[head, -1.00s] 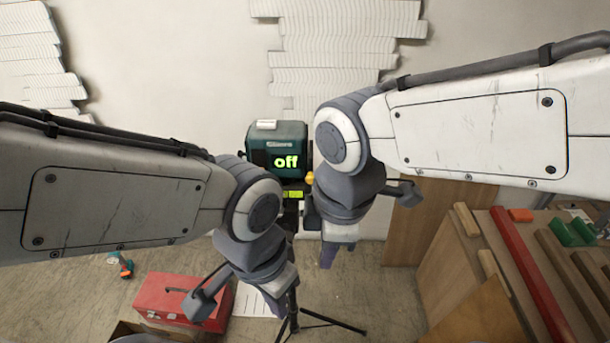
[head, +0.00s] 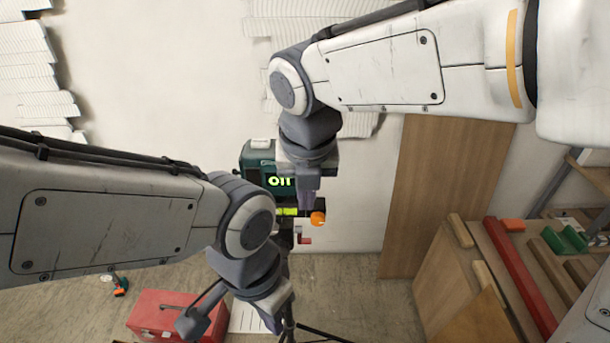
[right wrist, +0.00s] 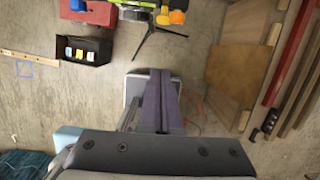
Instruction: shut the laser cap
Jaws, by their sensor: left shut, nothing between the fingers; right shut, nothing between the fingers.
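The laser unit, a dark green box (head: 259,158) with a lit green display, stands in front of the wall in the head view. The display's lettering is partly covered by my right gripper. An orange rounded part (head: 317,218) sticks out at its lower right; it also shows in the right wrist view (right wrist: 177,17). I cannot tell for certain which part is the cap. My right gripper (head: 307,203) is shut and empty, pointing down before the unit's right side, just above the orange part in the picture. My left gripper (head: 272,322) is shut and empty, low, by the tripod.
A black tripod (head: 289,310) stands under the unit. A red toolbox (head: 165,316) is on the floor at lower left. A wooden panel (head: 445,190) leans on the wall at right, near a workbench with a red bar (head: 520,275). A dark bin (right wrist: 85,50) shows in the right wrist view.

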